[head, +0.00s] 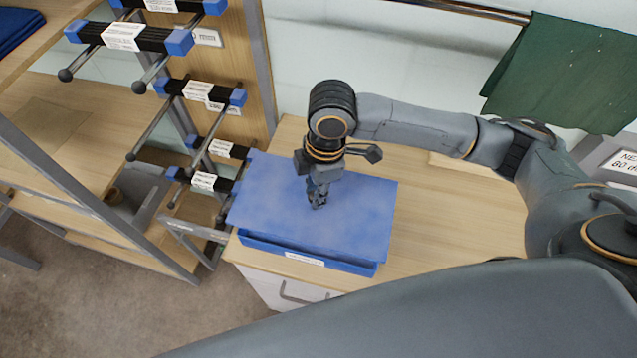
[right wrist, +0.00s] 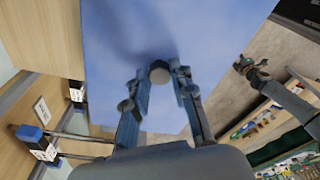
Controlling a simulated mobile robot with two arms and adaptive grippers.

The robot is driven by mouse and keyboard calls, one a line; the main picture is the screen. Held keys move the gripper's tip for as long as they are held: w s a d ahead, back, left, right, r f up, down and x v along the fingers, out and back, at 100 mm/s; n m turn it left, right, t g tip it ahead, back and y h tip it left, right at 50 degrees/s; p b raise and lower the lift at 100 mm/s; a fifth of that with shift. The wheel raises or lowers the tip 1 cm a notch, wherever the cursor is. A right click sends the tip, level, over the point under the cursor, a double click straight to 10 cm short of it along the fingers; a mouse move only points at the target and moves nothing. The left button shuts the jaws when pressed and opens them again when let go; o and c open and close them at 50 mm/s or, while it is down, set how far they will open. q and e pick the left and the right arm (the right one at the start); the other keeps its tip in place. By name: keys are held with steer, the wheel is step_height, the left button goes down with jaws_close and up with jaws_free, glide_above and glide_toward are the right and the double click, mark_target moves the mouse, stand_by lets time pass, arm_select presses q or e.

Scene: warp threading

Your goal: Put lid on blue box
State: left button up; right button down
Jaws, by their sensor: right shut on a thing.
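The flat blue lid (head: 350,205) is at the box on the wooden cabinet top, turned at an angle to it and sticking out past its left and right ends. The blue box (head: 310,257) shows only as its front wall with a white label; the lid hides its inside. My right gripper (head: 318,204) points down at the lid's middle. In the right wrist view its fingers (right wrist: 160,80) are closed around a round knob (right wrist: 159,72) on the lid (right wrist: 215,35). Whether the lid touches the rim is unclear. What looks like my left gripper (right wrist: 250,68) is small in the right wrist view.
A rack with metal rods and blue-ended black holders (head: 200,92) stands close to the lid's left side. Wooden shelving (head: 60,130) is further left. The cabinet top (head: 450,220) is clear to the right. A green cloth (head: 565,75) hangs at the upper right.

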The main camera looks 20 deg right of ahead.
steer(key=shift+w+f+b, duration=0.2)
steer(key=shift+f+b, duration=1.95)
steer(key=shift+b, duration=0.25)
steer(key=shift+f, duration=0.95)
steer(key=shift+p, duration=0.3)
steer(key=shift+f+p, duration=0.4)
steer(key=shift+p, duration=0.4)
steer(key=c, duration=0.6)
jaws_free()
steer(key=shift+s, duration=0.1)
steer(key=shift+o, duration=0.2)
